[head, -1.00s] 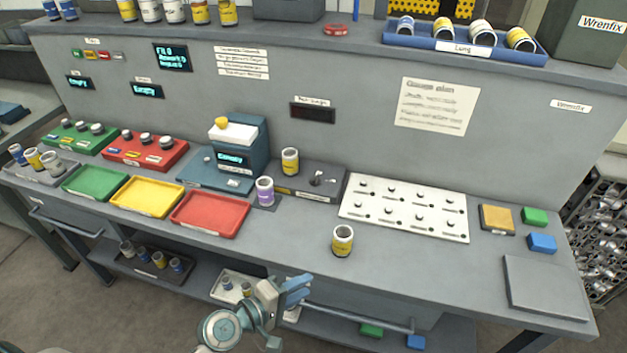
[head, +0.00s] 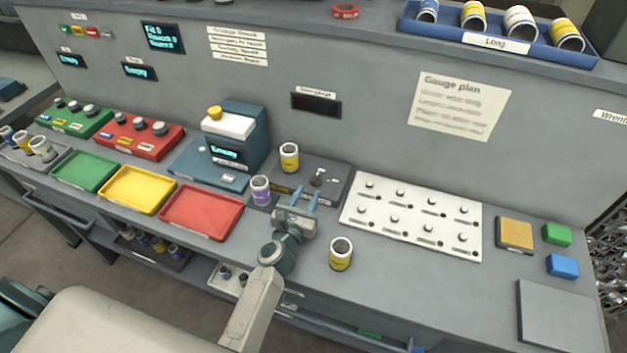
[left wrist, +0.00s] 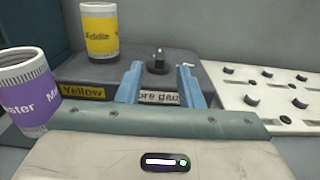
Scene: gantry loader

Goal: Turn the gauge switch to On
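The gauge switch (head: 318,178) is a small dark knob with an upright lever on the right part of the dark grey gauge block (head: 338,188). In the left wrist view the switch (left wrist: 158,64) stands straight ahead, between and beyond the fingertips. A label below it is partly covered by my fingers. My left gripper (head: 306,194) is open and empty, its two blue fingers pointing at the switch from the front; I see no contact. It also shows in the left wrist view (left wrist: 160,80). My right gripper is out of view.
A yellow-labelled can (head: 289,158) stands on the block's left part. A purple-labelled can (head: 260,190) stands left of my gripper, another yellow can (head: 341,254) to its right. A white pegged board (head: 412,216) lies right of the block. The gauge display (head: 316,103) is dark.

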